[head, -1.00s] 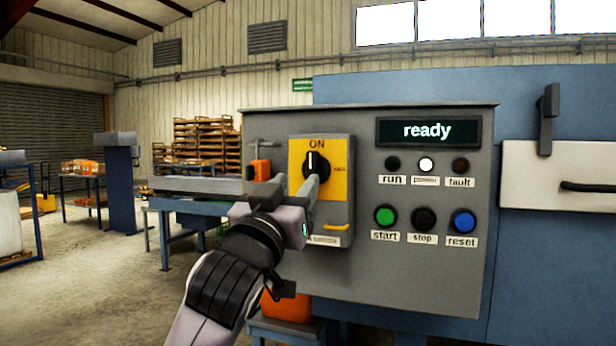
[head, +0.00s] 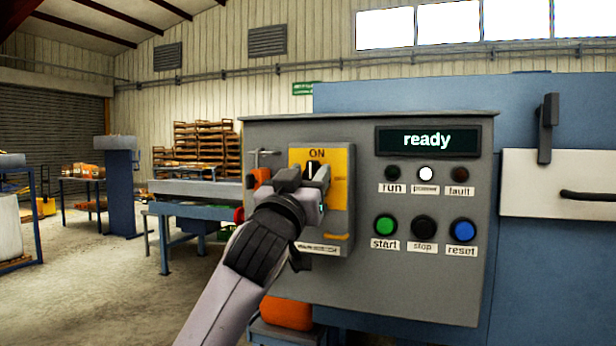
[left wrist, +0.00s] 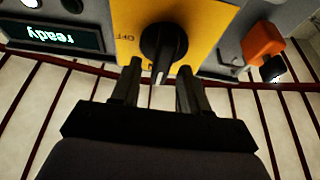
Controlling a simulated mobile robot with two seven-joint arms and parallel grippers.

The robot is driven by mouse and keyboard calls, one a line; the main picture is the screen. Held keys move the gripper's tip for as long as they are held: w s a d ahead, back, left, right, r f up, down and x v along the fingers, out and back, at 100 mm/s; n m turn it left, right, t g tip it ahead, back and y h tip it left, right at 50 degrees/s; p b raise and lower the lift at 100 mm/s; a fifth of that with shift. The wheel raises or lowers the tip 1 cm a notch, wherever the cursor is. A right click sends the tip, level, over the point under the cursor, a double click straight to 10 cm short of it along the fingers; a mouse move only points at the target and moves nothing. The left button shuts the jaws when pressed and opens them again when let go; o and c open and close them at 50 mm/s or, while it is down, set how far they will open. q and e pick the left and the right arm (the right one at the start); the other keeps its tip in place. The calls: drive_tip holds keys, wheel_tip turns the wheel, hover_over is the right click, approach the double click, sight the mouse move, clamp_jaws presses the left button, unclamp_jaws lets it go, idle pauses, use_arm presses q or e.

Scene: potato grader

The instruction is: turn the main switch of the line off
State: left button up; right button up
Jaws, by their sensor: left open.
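The main switch is a black rotary knob (head: 312,168) on a yellow plate (head: 340,190) of the grey control panel. Its pointer is at ON, and the knob is partly hidden behind my gripper in the head view. My left gripper (head: 306,177) is open in front of the knob. In the left wrist view the knob (left wrist: 163,48) shows just ahead of the left gripper (left wrist: 158,75), whose fingers stand apart on either side of its pointer. I cannot tell whether they touch it. The display (head: 428,139) reads "ready". My right gripper is not in view.
The white lamp (head: 426,173) is lit. Green start (head: 385,225), black stop (head: 424,228) and blue reset (head: 463,229) buttons sit right of the switch. An orange part (head: 261,177) is at the panel's left edge. Floor at left is open.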

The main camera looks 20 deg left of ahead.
use_arm(q)
clamp_jaws()
